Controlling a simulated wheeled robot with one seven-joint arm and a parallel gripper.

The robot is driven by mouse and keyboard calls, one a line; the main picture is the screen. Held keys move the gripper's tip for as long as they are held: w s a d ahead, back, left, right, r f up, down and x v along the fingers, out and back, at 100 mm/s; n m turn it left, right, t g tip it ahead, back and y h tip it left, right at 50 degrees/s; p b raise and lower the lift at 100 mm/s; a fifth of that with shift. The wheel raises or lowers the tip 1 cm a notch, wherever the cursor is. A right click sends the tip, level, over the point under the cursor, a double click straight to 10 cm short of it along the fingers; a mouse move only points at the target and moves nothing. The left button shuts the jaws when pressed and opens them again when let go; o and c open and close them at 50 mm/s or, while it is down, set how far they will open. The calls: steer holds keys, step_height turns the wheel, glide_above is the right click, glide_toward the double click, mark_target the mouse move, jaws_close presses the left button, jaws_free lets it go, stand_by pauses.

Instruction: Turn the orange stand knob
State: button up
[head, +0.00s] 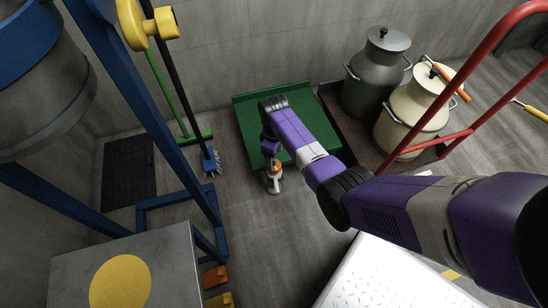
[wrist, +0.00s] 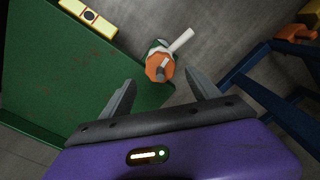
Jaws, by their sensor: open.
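An orange faceted knob (wrist: 158,68) with a grey piece at its middle shows in the wrist view. A white bar sticks out from it to the upper right, and a green and white part is behind it. In the head view, an orange-topped pale item (head: 274,184), which looks like the same thing, is low beside the green platform. My gripper (wrist: 160,88) is open and empty, its two dark fingers spread to either side of the knob in the picture. How far the fingertips are from it I cannot tell. In the head view, the fingers are not clear.
The green platform (head: 252,120) also fills the left of the wrist view (wrist: 60,75). A blue frame (head: 172,130) stands left, with orange and yellow blocks (head: 215,277) at its foot. Two milk cans (head: 376,75) and a red rail (head: 500,40) are right. Grey floor separates platform and frame.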

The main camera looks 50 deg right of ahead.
steer(key=shift+r+p, duration=0.45)
steer(key=shift+r, duration=1)
